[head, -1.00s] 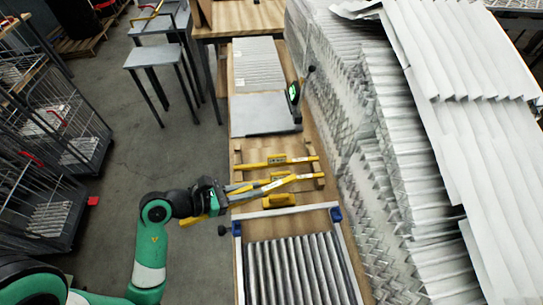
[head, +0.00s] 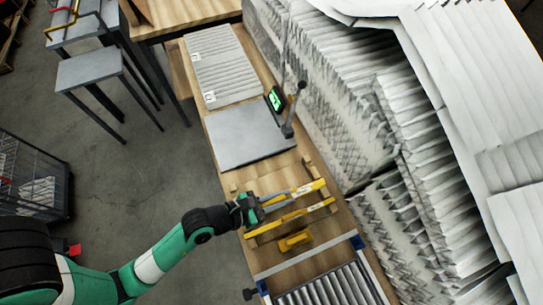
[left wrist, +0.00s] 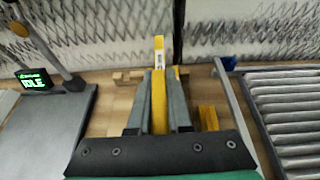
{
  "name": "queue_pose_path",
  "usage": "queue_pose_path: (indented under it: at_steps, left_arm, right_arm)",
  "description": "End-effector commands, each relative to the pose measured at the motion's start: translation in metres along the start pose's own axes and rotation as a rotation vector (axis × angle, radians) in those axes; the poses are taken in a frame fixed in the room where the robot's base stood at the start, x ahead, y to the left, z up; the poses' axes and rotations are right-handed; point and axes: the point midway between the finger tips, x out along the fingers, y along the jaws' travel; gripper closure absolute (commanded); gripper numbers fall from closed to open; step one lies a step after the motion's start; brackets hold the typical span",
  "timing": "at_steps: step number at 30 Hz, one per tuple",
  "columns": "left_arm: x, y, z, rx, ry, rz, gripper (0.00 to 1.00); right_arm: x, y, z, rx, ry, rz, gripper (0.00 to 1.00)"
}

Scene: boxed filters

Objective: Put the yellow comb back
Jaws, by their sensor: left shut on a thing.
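My left gripper (head: 296,192) is shut on a yellow comb (head: 318,186), a long narrow bar. In the left wrist view the comb (left wrist: 159,85) lies between the two grey fingers (left wrist: 160,76) and sticks out past their tips. The gripper is over the wooden bench near low wooden supports (head: 307,164). A second yellow bar (head: 325,204) lies across the bench just nearer than the held comb. Whether the held comb touches a support is unclear. My right gripper is not in view.
A yellow block (head: 296,242) lies nearer on the bench, before a roller conveyor (head: 330,290) with blue corners. Beyond are a grey plate (head: 250,140) with a green display (head: 276,98) and a pleated filter (head: 222,65). Stacked filters (head: 345,100) line the right side.

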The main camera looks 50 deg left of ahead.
Motion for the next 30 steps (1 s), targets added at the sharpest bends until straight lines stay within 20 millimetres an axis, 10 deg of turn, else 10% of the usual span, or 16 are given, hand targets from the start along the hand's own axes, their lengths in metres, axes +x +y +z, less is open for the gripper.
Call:
queue_pose_path:
  at_steps: [8,19,30]
  left_arm:
    - [0.003,-0.007,0.000,0.011,-0.001,-0.027,1.00]
    - [0.055,0.080,-0.026,0.010,-0.004,-0.021,1.00]
    - [0.087,0.113,-0.064,0.012,-0.002,-0.028,1.00]
  right_arm:
    - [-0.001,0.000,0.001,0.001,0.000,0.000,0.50]
    - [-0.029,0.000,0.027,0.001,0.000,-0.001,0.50]
    - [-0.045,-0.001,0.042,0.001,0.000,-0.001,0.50]
